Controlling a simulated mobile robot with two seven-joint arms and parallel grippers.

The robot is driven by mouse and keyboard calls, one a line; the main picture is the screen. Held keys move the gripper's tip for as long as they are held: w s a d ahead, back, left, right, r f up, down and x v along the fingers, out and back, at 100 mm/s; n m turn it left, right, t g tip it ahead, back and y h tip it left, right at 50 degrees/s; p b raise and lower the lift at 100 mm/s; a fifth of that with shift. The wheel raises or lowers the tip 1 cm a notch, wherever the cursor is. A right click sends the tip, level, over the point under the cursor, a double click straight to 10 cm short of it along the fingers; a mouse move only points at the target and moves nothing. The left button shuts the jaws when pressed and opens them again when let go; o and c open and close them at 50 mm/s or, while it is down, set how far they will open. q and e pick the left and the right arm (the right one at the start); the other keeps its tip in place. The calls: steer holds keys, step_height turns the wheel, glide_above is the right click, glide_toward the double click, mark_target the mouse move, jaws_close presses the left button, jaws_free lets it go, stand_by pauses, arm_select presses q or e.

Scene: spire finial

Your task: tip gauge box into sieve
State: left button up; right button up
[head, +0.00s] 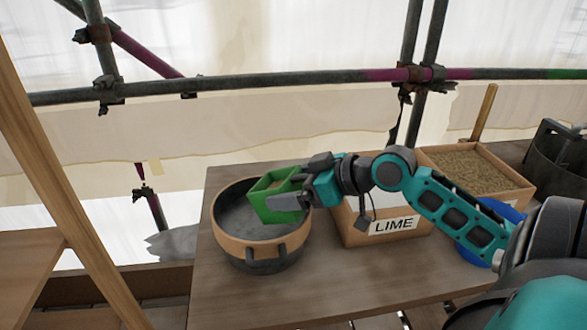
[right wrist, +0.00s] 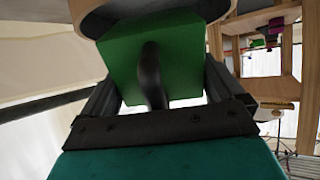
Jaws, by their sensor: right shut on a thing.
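The green gauge box (head: 277,198) is in my right gripper (head: 293,197), above the right side of the sieve. It sits tilted, and a little pale material seems to show in its top. The sieve (head: 226,238) is a round wooden-rimmed vessel with a dark grey inside, standing on the table's left part. In the right wrist view the green box (right wrist: 180,60) is between the two fingers (right wrist: 155,95), with a dark curved handle in front. The sieve's round rim (right wrist: 228,8) shows at the top there. My left gripper is not in view.
A wooden box labelled LIME (head: 350,228) stands right of the sieve. Behind it is a wooden box of sandy material (head: 468,170). A blue round container (head: 508,212) is partly behind my arm, and a dark bucket (head: 556,160) stands far right. The table front (head: 300,300) is bare.

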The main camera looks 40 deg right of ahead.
steer(key=shift+w+r+g+h+p, duration=0.2)
steer(key=shift+r+g+h+p, duration=0.1)
steer(key=shift+r+g+p, duration=0.5)
steer(key=g+p, duration=0.1)
steer(key=g+h+p, duration=0.1)
steer(key=shift+w+a+p, duration=0.15)
steer(key=shift+w+p, duration=0.15)
steer(key=shift+p, duration=0.05)
steer(key=w+r+g+h+p, duration=0.1)
steer(key=g, duration=0.2)
steer(key=w+a+r+g+h+p, duration=0.1)
steer(key=w+g+p, duration=0.1)
steer(key=g, duration=0.1)
steer(key=w+a+r+g+h+p, duration=0.1)
steer(key=g+h, duration=0.1)
steer(key=g, duration=0.1)
steer(key=shift+w, duration=0.25)
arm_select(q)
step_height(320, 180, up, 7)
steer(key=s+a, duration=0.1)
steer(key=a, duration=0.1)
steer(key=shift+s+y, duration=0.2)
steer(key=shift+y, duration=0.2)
arm_select(e)
steer(key=shift+w+a+r, duration=0.1)
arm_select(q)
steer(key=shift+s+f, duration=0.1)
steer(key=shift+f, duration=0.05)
arm_select(e)
steer(key=shift+g, duration=0.3)
